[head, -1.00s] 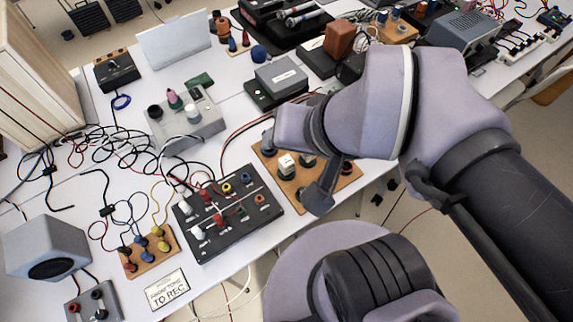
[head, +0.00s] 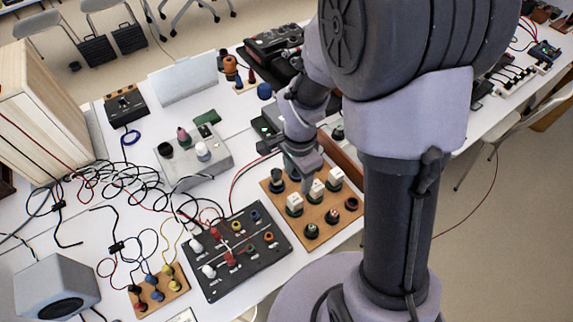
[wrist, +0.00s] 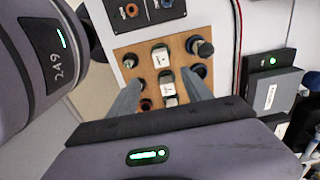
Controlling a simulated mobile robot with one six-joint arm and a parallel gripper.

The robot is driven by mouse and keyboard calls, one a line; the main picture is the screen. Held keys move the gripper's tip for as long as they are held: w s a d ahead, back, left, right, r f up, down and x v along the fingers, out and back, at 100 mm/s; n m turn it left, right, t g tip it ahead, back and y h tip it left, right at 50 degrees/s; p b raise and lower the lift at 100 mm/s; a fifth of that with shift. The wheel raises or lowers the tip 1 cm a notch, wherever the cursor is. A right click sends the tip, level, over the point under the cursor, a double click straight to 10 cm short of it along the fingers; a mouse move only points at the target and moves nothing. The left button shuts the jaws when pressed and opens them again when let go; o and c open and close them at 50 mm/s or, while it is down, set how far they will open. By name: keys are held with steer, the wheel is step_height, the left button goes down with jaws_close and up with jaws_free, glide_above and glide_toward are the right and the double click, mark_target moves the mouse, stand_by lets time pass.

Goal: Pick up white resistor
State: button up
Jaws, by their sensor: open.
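Several white blocks with dark marks, which look like the resistors, sit on a wooden board with round dark terminals. In the head view they form a diagonal row: a near-left block (head: 294,203), a middle block (head: 317,189) and a far-right block (head: 336,178). The wrist view shows a far block (wrist: 160,57), a middle block (wrist: 167,84) and a near one (wrist: 170,102). My gripper (wrist: 160,80) is open and empty, its fingers on either side of the row in the picture. In the head view my gripper (head: 305,180) hangs at the board's far side.
The wooden board (head: 328,225) lies next to a black panel (head: 232,268) with coloured sockets. A grey box (head: 187,165) and tangled cables lie to the left. In the wrist view a dark box (wrist: 272,90) with a green light stands at right.

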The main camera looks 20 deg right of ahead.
mark_target(295, 199)
step_height(295, 199, down, 10)
steer(key=b, duration=0.3)
steer(key=shift+r, duration=0.1)
step_height(295, 199, down, 5)
steer(key=b, duration=0.3)
steer(key=shift+w+a, duration=0.1)
steer(key=shift+a, duration=0.05)
jaws_close()
